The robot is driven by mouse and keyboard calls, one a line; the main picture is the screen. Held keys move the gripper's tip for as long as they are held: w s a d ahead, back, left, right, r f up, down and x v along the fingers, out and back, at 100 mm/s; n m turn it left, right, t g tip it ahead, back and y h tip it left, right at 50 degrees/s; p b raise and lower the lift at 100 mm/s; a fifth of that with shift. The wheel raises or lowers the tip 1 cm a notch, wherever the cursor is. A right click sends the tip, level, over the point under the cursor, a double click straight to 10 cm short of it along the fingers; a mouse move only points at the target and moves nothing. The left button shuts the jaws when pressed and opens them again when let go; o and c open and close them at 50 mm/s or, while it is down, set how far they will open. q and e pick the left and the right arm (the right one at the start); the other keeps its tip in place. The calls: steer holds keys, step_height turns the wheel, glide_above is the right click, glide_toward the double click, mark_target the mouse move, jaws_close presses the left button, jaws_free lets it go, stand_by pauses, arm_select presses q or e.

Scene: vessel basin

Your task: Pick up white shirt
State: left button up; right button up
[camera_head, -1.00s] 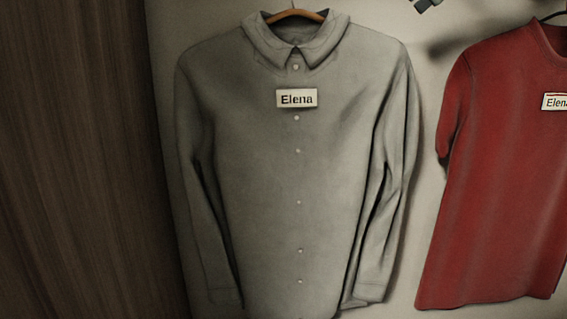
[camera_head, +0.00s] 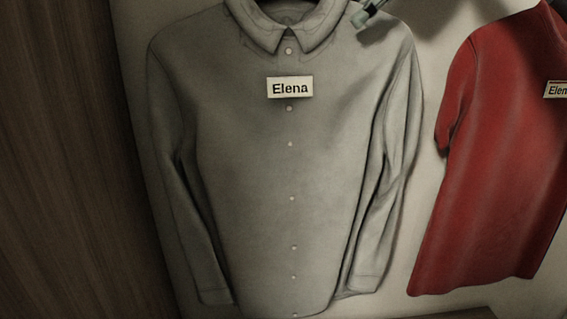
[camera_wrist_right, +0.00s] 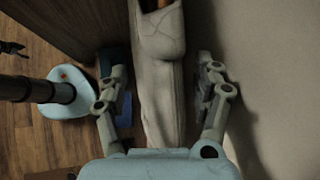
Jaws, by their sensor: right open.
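The white shirt (camera_head: 255,180) looks grey in this dim light. It is buttoned and long-sleeved, hangs upright against a pale wall, and has an "Elena" name tag (camera_head: 290,88) on its chest. My right gripper (camera_head: 368,14) shows only in part at the top edge, in front of the shirt's shoulder beside the collar. In the right wrist view its two fingers (camera_wrist_right: 163,92) are spread apart, with pale grey cloth (camera_wrist_right: 158,75), which looks like the shirt, between and beyond them. I cannot tell whether they touch it. My left gripper is not seen.
A red short-sleeved shirt (camera_head: 497,150), also tagged, hangs to the right with a narrow gap between. A dark wood panel (camera_head: 65,170) stands at the left. A wood floor (camera_wrist_right: 50,150) shows below in the wrist view.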

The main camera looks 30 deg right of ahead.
steer(key=shift+x, duration=0.85)
steer(key=shift+c, duration=0.7)
steer(key=c, duration=1.1)
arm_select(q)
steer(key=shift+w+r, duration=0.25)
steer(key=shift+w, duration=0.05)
arm_select(e)
steer(key=shift+r, duration=0.1)
jaws_close()
